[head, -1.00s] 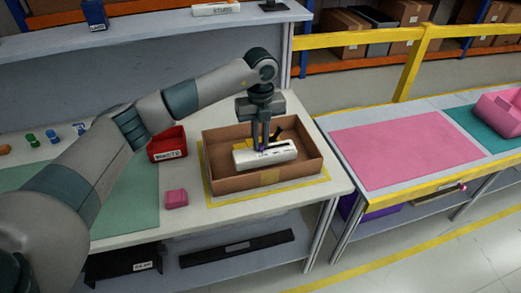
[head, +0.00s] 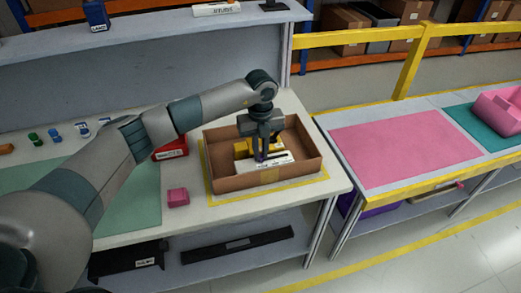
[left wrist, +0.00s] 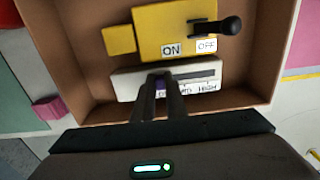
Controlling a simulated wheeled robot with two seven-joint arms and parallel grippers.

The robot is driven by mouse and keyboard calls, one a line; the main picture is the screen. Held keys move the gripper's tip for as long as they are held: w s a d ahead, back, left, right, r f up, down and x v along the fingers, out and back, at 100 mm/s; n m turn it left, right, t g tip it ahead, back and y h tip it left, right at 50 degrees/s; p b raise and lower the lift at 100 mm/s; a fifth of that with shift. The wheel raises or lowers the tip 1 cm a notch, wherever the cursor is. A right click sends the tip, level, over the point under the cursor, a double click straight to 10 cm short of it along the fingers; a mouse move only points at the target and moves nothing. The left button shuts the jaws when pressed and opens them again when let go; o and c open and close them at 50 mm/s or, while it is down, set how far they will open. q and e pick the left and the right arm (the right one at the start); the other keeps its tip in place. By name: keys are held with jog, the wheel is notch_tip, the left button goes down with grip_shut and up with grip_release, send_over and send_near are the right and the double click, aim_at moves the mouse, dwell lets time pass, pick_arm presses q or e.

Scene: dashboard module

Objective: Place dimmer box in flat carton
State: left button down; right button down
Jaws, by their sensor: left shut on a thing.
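The white dimmer box (head: 283,160) is inside the brown flat carton (head: 306,170), close to its near wall. In the left wrist view the dimmer box (left wrist: 122,84) shows a dark slot and a label reading HIGH. My left gripper (head: 261,159) points down into the carton and is shut on the dimmer box. In the left wrist view its fingers (left wrist: 161,80) close around a purple part in the middle of the box. I cannot tell whether the box's underside touches the carton floor. My right gripper is not in view.
A yellow switch box (left wrist: 170,30) with a black lever and ON and OFF labels lies in the carton, just beyond the dimmer box. A pink block (head: 178,197) and a red bin (head: 172,150) stand left of the carton. A pink mat (head: 405,148) lies clear at right.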

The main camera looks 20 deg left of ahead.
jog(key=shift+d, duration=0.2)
pick_arm(q)
jog(key=shift+f, duration=0.1)
jog(key=c, duration=1.8)
grip_release()
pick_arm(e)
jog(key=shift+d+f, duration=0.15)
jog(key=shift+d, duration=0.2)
